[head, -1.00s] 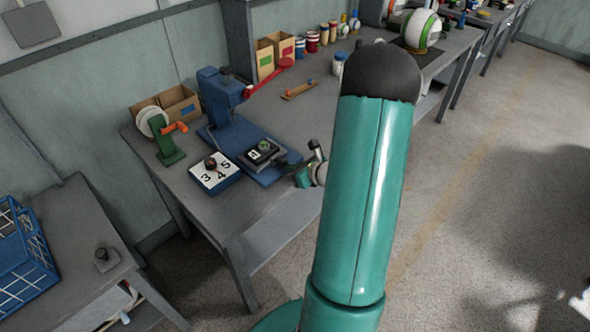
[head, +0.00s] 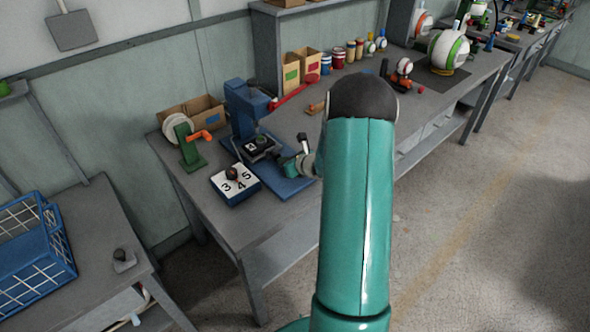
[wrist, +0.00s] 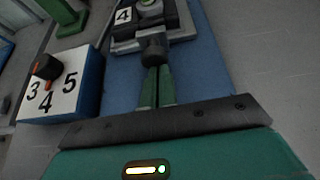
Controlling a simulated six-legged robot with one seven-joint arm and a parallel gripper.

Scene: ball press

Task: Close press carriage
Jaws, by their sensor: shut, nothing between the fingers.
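The blue press (head: 246,105) stands on the bench with its red lever (head: 294,92) to the right. Its dark carriage (head: 258,146) sits on the blue base, close under the press head, with a white "4" tag and a round green-rimmed piece on top. In the wrist view the carriage (wrist: 172,27) has a dark round knob (wrist: 155,47) at its near end. My gripper (wrist: 155,70) is shut, its green fingertips at this knob and seemingly touching it. In the head view my gripper (head: 288,163) is small, at the carriage's front end.
A blue box with a dial and numbers 3, 4, 5 (head: 236,184) stands left of the press base. A green stand with an orange crank (head: 190,147) and cardboard boxes (head: 207,110) are behind it. Jars line the back.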

